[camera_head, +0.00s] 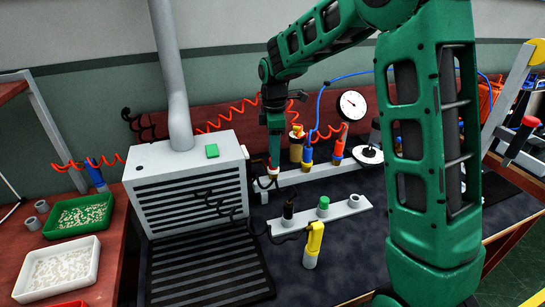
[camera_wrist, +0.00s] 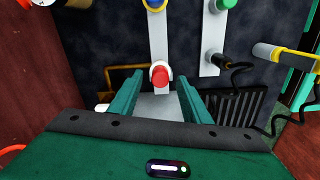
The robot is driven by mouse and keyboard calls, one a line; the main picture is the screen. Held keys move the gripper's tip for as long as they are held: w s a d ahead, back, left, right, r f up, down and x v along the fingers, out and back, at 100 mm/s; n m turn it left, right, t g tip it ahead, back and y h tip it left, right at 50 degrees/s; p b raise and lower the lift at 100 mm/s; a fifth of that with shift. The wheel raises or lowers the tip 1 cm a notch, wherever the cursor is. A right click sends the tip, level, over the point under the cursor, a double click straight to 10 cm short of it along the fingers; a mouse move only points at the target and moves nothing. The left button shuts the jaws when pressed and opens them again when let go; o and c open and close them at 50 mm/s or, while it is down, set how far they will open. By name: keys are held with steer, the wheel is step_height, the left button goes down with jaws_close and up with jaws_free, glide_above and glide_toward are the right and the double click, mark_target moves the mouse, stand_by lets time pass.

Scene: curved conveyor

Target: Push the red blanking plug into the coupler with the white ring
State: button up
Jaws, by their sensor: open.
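The red blanking plug (camera_wrist: 160,75) stands in the mouth of the coupler with the white ring (camera_wrist: 154,67), at the near end of a grey rail (camera_wrist: 158,38) in the wrist view. How deep it sits cannot be told. In the head view the red plug (camera_head: 272,168) is a small patch under my gripper (camera_head: 274,153), at the rail's left end. In the wrist view my gripper (camera_wrist: 158,88) is open. Its green fingers are on either side of the plug, with visible gaps, and nothing is held between them.
Blue- and yellow-ringed couplers with hoses stand along the same rail. A second rail (camera_head: 340,211) holds a green plug (camera_head: 323,203) and a black-capped fitting. A grey vented box (camera_head: 190,180) stands close left of my gripper. A yellow-handled tool (camera_head: 314,240) stands in front.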

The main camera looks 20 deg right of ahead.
step_height(320, 180, up, 9)
stand_by(0.3)
stand_by(0.4)
steer(key=s+d+r+m, duration=0.1)
steer(key=s+d+m, duration=1.1)
steer(key=s, duration=0.6)
steer(key=s+d+f+m, duration=0.2)
steer(key=s+m, duration=0.3)
steer(key=s, duration=0.5)
steer(key=s+d+f+m, duration=0.3)
steer(key=s+m, duration=0.2)
steer(key=s, duration=0.5)
steer(key=shift+s+f, duration=0.15)
steer(key=shift+f, duration=0.15)
